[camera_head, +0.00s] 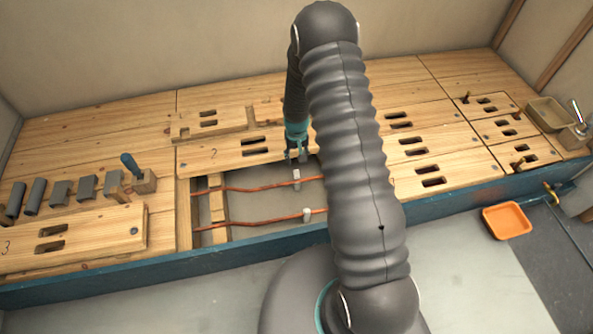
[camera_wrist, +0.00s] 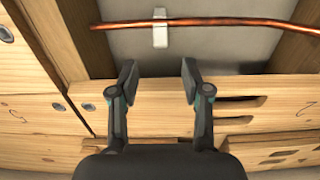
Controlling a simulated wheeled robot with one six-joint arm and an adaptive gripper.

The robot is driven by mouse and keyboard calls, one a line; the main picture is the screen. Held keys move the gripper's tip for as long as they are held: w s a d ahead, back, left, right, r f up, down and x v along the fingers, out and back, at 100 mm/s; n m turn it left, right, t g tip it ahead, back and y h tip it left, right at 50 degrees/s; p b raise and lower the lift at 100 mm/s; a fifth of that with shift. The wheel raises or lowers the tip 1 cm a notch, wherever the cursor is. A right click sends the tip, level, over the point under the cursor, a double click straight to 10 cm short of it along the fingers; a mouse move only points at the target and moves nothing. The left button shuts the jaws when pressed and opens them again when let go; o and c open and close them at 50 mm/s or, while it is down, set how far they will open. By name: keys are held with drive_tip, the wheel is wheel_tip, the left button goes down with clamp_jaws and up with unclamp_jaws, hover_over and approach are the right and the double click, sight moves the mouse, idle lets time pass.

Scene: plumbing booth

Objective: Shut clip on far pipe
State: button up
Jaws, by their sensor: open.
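The far copper pipe (camera_head: 254,186) runs across the open floor bay, and it also shows in the wrist view (camera_wrist: 220,22). A white clip (camera_head: 296,177) sits at the far pipe; it shows in the wrist view (camera_wrist: 160,28) with the pipe crossing it. I cannot tell from these frames whether its latch is shut. My gripper (camera_head: 297,157) is open and empty, just behind the clip in the head view. In the wrist view its fingers (camera_wrist: 158,78) are apart, with the clip ahead of the gap between them and not touched.
A near copper pipe (camera_head: 262,222) with a second white clip (camera_head: 307,214) lies closer to the bay's front edge. Wooden joists (camera_head: 217,212) and slotted boards (camera_head: 255,147) border the bay. An orange tray (camera_head: 507,221) lies at the right.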

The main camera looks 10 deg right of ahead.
sight(296, 171)
wheel_tip(296, 171, down, 9)
drive_tip(key=shift+r, duration=0.1)
idle(0.4)
clamp_jaws()
